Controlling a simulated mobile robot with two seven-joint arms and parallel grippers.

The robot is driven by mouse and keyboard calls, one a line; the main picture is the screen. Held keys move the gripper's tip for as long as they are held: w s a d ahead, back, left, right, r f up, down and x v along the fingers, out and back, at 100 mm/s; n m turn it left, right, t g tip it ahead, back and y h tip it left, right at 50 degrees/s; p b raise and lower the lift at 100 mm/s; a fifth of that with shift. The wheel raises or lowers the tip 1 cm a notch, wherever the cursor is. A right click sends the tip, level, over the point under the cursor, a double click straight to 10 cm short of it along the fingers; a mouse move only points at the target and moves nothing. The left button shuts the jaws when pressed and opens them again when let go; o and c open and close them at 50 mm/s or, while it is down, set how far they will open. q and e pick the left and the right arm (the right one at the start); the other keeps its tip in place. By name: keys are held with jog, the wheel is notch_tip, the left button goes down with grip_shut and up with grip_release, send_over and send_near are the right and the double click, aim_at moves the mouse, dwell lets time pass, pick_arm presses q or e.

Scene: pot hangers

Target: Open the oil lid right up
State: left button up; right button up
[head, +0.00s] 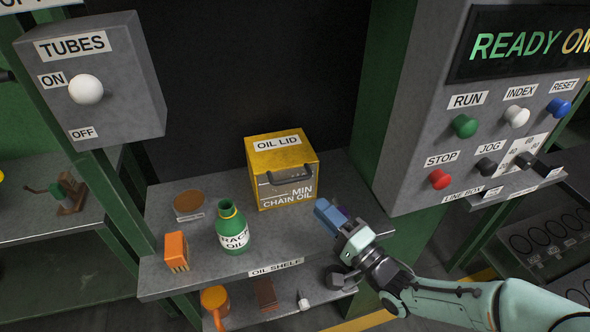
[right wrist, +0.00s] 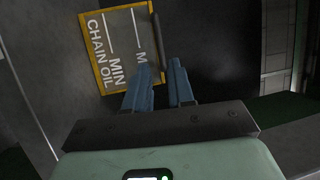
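The yellow oil box stands on the oil shelf in the head view, with its OIL LID top (head: 280,143) lying shut. A dark handle (head: 289,174) runs across the box's front, above the words MIN CHAIN OIL. The handle also shows in the right wrist view (right wrist: 156,38), just beyond the fingers. My right gripper (head: 322,206) is at the front right of the box. In the right wrist view its two blue fingers (right wrist: 162,66) stand a little apart with nothing between them; contact with the handle cannot be told. My left gripper is out of view.
On the oil shelf (head: 205,274), a green oil bottle (head: 232,228), an orange brush-like block (head: 176,251) and a round brown disc (head: 188,198) stand left of the box. A button panel (head: 430,120) rises close on the right. An orange mug (head: 215,302) is below.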

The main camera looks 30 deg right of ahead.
aim_at(293, 178)
pick_arm(q)
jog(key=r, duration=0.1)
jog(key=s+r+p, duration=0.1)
jog(key=p, duration=0.1)
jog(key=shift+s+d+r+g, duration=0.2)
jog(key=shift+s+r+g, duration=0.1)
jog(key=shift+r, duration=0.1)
pick_arm(e)
jog(key=x, duration=1.1)
jog(key=shift+f, duration=0.1)
grip_shut()
